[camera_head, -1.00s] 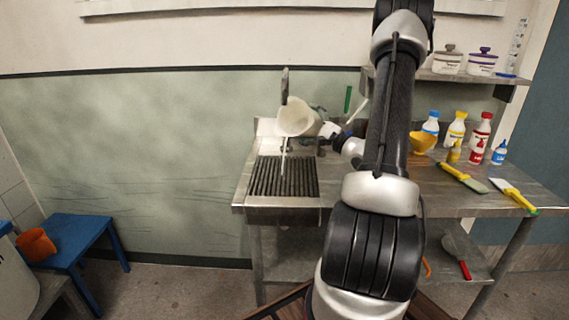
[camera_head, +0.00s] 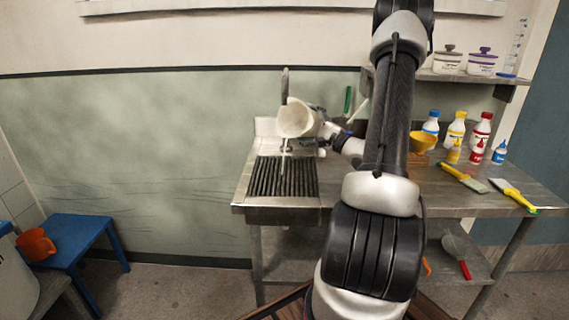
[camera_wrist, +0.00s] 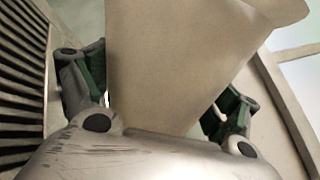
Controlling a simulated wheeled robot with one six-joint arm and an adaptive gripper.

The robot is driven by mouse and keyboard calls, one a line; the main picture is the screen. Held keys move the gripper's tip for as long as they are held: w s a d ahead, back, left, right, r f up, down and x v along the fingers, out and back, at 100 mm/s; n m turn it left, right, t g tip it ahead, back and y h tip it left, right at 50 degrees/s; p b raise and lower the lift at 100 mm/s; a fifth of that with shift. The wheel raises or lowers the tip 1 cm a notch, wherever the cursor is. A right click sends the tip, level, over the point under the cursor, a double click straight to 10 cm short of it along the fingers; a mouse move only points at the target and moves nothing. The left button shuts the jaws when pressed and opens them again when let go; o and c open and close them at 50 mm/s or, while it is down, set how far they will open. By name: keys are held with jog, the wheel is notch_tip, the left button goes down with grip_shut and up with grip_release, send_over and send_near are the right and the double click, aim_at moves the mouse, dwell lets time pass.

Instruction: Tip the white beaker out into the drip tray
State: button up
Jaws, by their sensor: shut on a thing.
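The white beaker (camera_head: 297,118) is tilted on its side above the back of the drip tray (camera_head: 282,178), its mouth towards the left and the camera. My gripper (camera_head: 326,130) is shut on it from the right. In the wrist view the beaker's pale wall (camera_wrist: 175,60) fills the space between my fingers (camera_wrist: 160,98). A thin pale streak runs below the beaker to the tray's dark slats; I cannot tell surely whether it is liquid. The slats also show at the left of the wrist view (camera_wrist: 18,80). The inside of the beaker is too small to judge.
A grey upright tap (camera_head: 285,82) stands behind the beaker. A yellow bowl (camera_head: 422,142), several bottles (camera_head: 456,130) and brushes (camera_head: 463,178) are on the bench to the right. A blue stool with an orange jug (camera_head: 37,246) stands at the far left.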

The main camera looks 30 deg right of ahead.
jog(key=shift+a+n, duration=0.15)
jog(key=shift+n, duration=0.65)
dwell(1.3)
jog(key=shift+s+a+f+n+y, duration=0.25)
jog(key=shift+a+f+n, duration=0.15)
jog(key=shift+f+n, duration=0.15)
jog(key=shift+s+a+f+n+y, duration=0.1)
jog(key=shift+a+f+n+y, duration=0.15)
jog(key=shift+a+f+n, duration=0.25)
dwell(1.5)
jog(key=shift+s+n+g+y, duration=0.1)
jog(key=shift+n+g+y, duration=0.25)
jog(key=shift+n, duration=0.4)
dwell(0.6)
